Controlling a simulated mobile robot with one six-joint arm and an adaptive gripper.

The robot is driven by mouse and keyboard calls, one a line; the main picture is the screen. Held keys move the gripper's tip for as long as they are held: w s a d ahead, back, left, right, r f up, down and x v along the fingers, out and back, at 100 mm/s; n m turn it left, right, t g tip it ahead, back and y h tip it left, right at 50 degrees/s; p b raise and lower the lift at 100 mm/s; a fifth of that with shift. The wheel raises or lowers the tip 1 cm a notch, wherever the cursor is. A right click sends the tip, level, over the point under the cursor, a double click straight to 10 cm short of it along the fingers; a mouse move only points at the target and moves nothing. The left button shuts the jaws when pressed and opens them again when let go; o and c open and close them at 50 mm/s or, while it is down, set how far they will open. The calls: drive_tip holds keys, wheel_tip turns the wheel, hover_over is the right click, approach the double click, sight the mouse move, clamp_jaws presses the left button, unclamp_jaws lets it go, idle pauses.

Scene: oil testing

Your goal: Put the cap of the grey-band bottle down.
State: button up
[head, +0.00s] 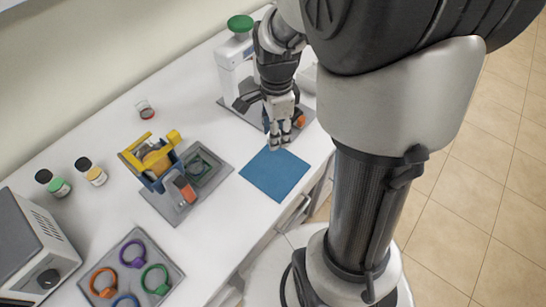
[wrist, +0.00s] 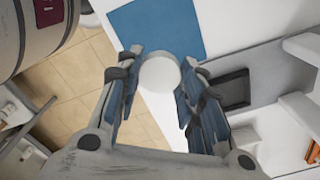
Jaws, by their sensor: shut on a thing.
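In the head view the cap is too small or hidden to make out. I cannot identify the grey-band bottle.
A white device with a green knob (head: 240,24) stands behind my gripper. A yellow-and-blue fixture (head: 150,158) is left of the mat. A tray (head: 170,273) holds coloured rings. The mat looks empty.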

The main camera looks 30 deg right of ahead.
sight(275, 169)
wheel_tip(275, 169, down, 14)
drive_tip(key=b, duration=0.4)
drive_tip(key=shift+f, duration=0.1)
drive_tip(key=shift+f+b, duration=0.25)
drive_tip(key=shift+b, duration=0.1)
drive_tip(key=o, duration=0.7)
drive_tip(key=shift+r, duration=0.1)
